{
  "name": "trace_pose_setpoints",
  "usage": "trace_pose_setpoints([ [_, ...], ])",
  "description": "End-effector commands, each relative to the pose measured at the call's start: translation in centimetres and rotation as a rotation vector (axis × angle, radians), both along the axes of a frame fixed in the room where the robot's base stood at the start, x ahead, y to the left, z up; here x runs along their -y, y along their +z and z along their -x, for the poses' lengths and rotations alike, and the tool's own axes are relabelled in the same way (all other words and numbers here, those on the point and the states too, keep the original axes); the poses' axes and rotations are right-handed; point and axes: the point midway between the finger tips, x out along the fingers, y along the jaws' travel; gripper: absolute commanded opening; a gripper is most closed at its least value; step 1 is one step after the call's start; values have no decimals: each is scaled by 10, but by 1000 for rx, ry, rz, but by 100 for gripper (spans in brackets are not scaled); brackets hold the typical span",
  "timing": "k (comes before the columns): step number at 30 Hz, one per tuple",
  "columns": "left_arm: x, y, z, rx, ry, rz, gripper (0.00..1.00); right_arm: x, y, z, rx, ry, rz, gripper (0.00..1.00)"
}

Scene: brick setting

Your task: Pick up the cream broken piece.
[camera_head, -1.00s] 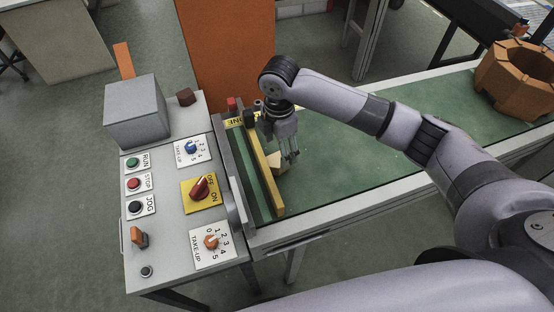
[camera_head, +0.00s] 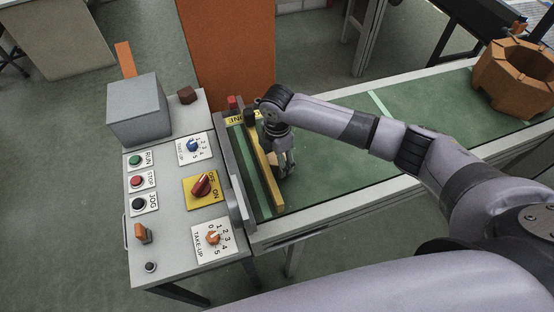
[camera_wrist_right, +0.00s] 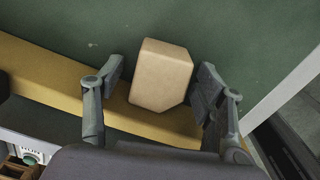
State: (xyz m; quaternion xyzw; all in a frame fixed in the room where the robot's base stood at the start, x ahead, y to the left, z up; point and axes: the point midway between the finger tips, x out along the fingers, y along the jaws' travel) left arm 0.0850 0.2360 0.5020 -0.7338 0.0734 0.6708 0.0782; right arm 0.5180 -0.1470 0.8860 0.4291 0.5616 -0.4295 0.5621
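The cream broken piece (camera_wrist_right: 161,76) is a blocky tan chunk with an angled end. In the right wrist view it lies on the green conveyor belt (camera_wrist_right: 240,40), beside the yellow bar (camera_wrist_right: 45,80). My right gripper (camera_wrist_right: 160,85) is open, with one finger on each side of the piece and a visible gap on the left. My left gripper is not in view.
A control panel (camera_head: 170,240) with buttons and knobs stands left of the belt. A ring of orange-brown bricks (camera_head: 515,75) sits at the belt's far right. An orange panel (camera_head: 232,50) stands behind. The middle of the belt is clear.

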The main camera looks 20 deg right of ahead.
Motion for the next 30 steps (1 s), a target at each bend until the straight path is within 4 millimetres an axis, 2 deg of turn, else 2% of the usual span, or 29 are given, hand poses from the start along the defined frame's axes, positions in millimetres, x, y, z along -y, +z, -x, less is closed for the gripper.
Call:
trace_pose_setpoints([
  [2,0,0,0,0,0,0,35,0,0,0,0,0,0,56],
  [21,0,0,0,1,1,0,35,0,1,0,1,0,0,14],
  [30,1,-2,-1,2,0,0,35,1,2,-1,1,0,0,14],
])
